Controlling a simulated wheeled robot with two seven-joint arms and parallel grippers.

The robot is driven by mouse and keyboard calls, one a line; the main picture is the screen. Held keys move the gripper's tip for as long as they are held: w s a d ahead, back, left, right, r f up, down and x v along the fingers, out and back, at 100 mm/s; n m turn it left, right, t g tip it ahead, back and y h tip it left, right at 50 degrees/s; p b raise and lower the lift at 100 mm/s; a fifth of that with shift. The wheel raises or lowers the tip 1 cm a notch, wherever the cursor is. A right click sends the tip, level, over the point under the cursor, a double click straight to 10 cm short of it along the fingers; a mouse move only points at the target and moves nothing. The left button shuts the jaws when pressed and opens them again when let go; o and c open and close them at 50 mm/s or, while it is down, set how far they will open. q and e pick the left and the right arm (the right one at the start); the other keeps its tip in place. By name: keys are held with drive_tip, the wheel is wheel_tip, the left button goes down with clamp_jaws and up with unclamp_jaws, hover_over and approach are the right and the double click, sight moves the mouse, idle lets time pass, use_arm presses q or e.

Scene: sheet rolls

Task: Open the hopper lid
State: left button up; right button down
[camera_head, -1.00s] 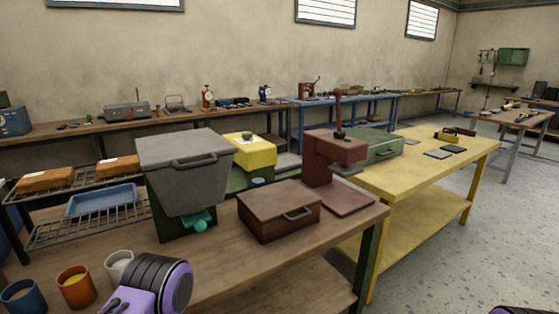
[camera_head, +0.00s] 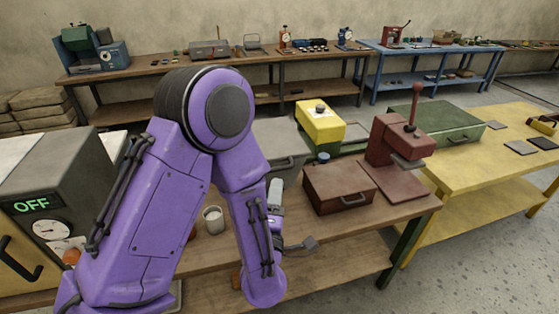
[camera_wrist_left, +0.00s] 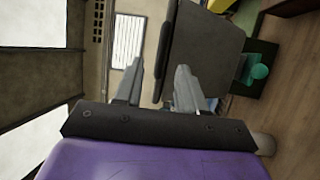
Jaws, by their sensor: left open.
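The grey hopper (camera_head: 282,138) stands on the brown bench. My left arm hides much of it in the head view, including most of its front. The part of its lid that shows looks shut. In the left wrist view the hopper's grey body (camera_wrist_left: 207,52) lies beyond the fingers, turned sideways, with a teal knob (camera_wrist_left: 258,72) at its lower end. A dark lid edge (camera_wrist_left: 166,42) shows between the fingers. My left gripper (camera_wrist_left: 158,80) is open and empty, in front of the hopper; I cannot tell if it touches. In the head view it is partly hidden (camera_head: 276,195). My right gripper is out of view.
A brown box with a handle (camera_head: 338,187) and a red press (camera_head: 392,145) stand right of the hopper. A yellow box (camera_head: 320,124) is behind. A white cup (camera_head: 213,219) stands near my arm. A machine marked OFF (camera_head: 60,190) is at left.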

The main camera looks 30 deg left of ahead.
sight(280, 168)
use_arm(q)
drive_tip(key=b+x, duration=0.5)
drive_tip(key=x, duration=0.3)
drive_tip(key=shift+w+a+f, duration=0.1)
drive_tip(key=shift+w+a, duration=0.1)
drive_tip(key=shift+w, duration=0.1)
drive_tip(key=shift+s, duration=0.1)
drive_tip(key=shift+d, duration=0.1)
clamp_jaws()
